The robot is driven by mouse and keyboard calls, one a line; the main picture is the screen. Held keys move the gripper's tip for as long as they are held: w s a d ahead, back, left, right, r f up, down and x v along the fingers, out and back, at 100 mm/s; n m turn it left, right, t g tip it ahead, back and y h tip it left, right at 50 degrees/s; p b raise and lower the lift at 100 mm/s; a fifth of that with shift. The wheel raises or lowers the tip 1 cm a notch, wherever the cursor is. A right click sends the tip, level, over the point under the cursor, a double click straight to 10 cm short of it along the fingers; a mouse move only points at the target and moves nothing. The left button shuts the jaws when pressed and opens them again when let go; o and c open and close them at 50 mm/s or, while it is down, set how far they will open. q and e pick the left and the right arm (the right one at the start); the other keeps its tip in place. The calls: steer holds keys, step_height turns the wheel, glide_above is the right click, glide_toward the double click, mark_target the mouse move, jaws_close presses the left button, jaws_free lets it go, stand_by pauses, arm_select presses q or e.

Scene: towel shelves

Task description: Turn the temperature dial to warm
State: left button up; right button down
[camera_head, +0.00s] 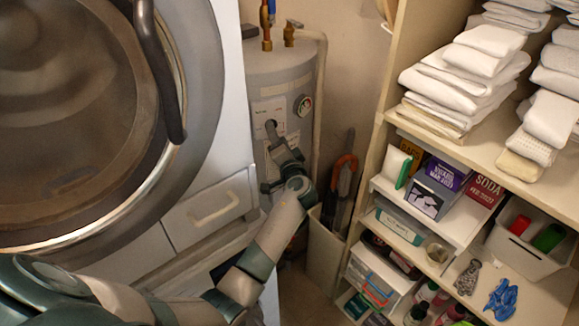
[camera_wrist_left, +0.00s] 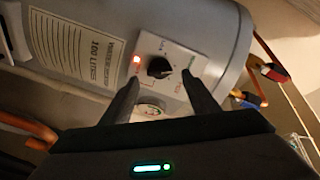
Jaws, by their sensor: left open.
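The temperature dial (camera_wrist_left: 159,68) is a black round knob on a pale square panel (camera_wrist_left: 182,57) on the grey water heater (camera_head: 280,78). A small red light (camera_wrist_left: 136,59) glows beside it. Small lettering on the panel is too blurred to read. In the wrist view my left gripper (camera_wrist_left: 161,77) is open, one finger on each side of the dial, with visible space between knob and fingers; contact is not visible. My right gripper is not in view.
A round gauge (camera_head: 303,105) sits on the tank, right of my gripper. A large front-loading washer (camera_head: 206,120) stands at left. Shelves with towels (camera_head: 470,75) and boxes stand at right. A bin (camera_head: 324,245) with tools stands below the gauge. Brass pipes top the tank.

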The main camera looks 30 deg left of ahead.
arm_select(q)
steer(key=b+v, duration=0.5)
steer(key=v, duration=1)
steer(key=shift+d, duration=0.15)
steer(key=shift+f, duration=0.1)
steer(key=shift+s, duration=0.1)
